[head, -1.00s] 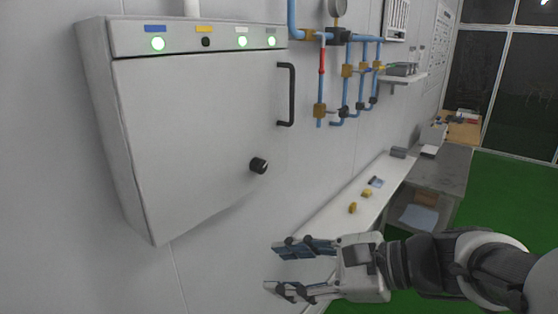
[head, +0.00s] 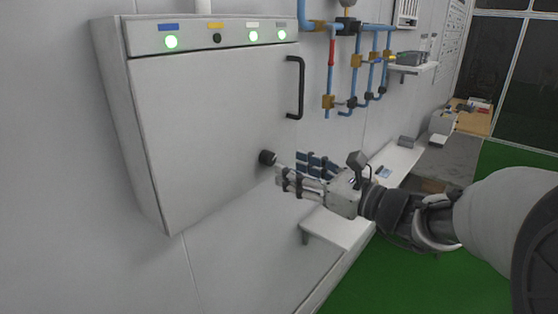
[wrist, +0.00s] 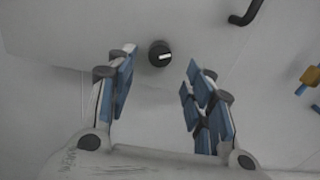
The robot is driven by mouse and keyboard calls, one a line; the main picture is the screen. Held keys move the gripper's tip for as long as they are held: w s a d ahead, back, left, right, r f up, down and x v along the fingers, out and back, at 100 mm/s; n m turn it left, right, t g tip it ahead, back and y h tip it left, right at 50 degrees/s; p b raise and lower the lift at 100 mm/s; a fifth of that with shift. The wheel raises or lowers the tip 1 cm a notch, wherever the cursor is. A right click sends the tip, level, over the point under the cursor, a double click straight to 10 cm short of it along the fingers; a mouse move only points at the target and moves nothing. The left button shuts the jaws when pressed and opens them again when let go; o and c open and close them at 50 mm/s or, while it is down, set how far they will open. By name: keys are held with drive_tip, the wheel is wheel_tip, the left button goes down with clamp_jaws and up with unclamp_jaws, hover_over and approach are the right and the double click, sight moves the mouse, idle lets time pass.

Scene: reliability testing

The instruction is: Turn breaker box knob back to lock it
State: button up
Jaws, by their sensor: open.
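The breaker box (head: 195,130) is a white wall cabinet with its door closed. Its black round knob (head: 267,157) sits at the door's lower right. In the wrist view the knob (wrist: 159,54) shows a white mark lying nearly level, tilted slightly. My gripper (head: 289,169) is open and empty, to the right of the knob in the head view. In the wrist view my gripper (wrist: 158,78) has its blue-padded fingers apart, with the knob ahead of the gap, nearer the left finger. I cannot see any contact with the knob.
A black handle (head: 297,88) is on the door's right edge. Indicator lights (head: 171,41) line the box top, several lit green. Blue pipes (head: 330,75) run on the wall to the right. A white shelf (head: 340,228) is below my gripper.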

sight(272, 160)
drive_tip(key=x, duration=0.5)
drive_tip(key=shift+w+a, duration=0.25)
drive_tip(key=shift+c, duration=0.4)
drive_tip(key=c, duration=1)
drive_tip(key=shift+c, duration=0.2)
